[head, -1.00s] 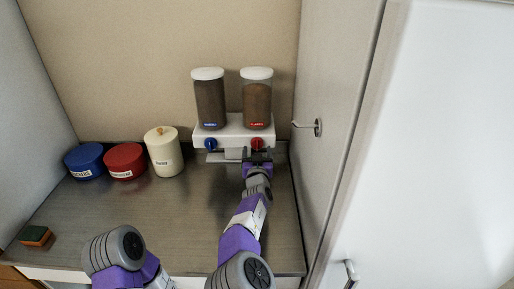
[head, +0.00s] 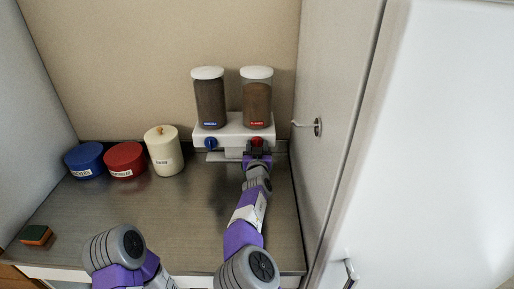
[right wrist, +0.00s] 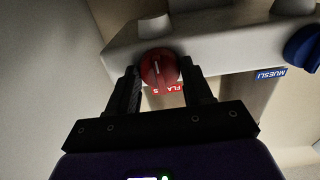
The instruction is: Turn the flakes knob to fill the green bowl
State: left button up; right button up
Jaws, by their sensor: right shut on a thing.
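The red flakes knob (head: 257,141) is on the front of the white dispenser (head: 233,131), below the right canister (head: 257,100) with a red label. My right gripper (head: 257,149) is at this knob. In the right wrist view the red knob (right wrist: 159,67) sits between the two fingers of the right gripper (right wrist: 160,74), which is shut on it; a red label shows just beside it, partly covered by a finger. No green bowl shows in either view. Only a link of my left arm shows at the lower left; its gripper is out of view.
A blue muesli knob (head: 210,143) is left of the red one, under the muesli canister (head: 209,103). Blue (head: 85,161), red (head: 125,160) and cream (head: 164,151) containers stand at the left. A sponge (head: 36,236) lies front left. The middle counter (head: 190,208) is clear.

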jog(key=shift+c, duration=0.7)
jog(key=m+b, duration=1)
jog(key=m, duration=0.7)
jog(key=shift+m, duration=0.3)
jog(key=o, duration=1)
jog(key=shift+o, duration=0.2)
jog(key=shift+s, duration=0.15)
